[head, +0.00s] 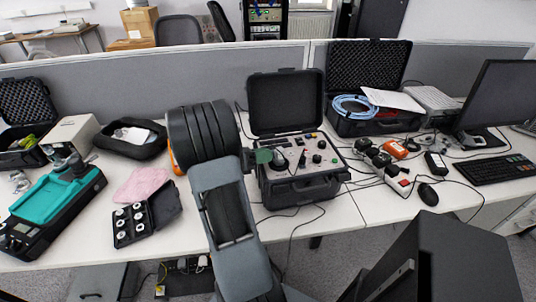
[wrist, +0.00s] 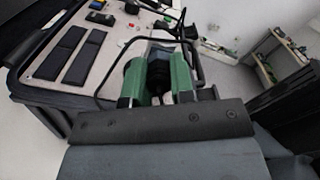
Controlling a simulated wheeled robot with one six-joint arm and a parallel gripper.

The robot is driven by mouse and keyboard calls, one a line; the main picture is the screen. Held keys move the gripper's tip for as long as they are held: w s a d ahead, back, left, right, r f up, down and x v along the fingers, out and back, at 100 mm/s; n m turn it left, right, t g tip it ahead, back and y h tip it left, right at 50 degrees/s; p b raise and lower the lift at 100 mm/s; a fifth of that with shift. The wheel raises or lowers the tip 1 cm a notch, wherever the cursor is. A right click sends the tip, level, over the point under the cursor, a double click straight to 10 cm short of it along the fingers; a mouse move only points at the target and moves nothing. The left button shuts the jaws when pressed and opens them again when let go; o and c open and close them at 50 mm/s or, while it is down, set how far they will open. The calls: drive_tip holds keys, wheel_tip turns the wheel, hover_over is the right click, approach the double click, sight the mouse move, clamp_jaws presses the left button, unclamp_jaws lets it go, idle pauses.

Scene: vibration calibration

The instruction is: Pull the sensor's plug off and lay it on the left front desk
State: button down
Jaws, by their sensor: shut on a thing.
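My gripper (head: 264,156) is over the left part of the open calibrator case's panel (head: 318,158). In the wrist view its two green fingers (wrist: 157,84) are shut on a dark, round thing (wrist: 158,70), which appears to be the sensor's plug. A black cable (wrist: 183,28) loops close to it. The sensor (head: 279,160) shows as a greyish round shape just right of the fingers in the head view. The fingers hide much of the plug, and I cannot tell whether it still touches the sensor. The left front desk (head: 188,233) has a bare white front part.
A black tray of white round parts (head: 131,223), a pink cloth (head: 142,184) and a teal-topped device (head: 58,205) stand on the left desk. The case's raised lid (head: 285,101) is behind the panel. A power strip (head: 383,168) and mouse (head: 428,194) are to the right.

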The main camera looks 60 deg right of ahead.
drive_tip(key=shift+r+n+p, duration=0.1)
drive_tip(key=shift+n+p, duration=2.2)
drive_tip(key=shift+p, duration=1.9)
drive_tip(key=shift+n+p, duration=2.2)
drive_tip(key=shift+p, duration=0.9)
idle(0.7)
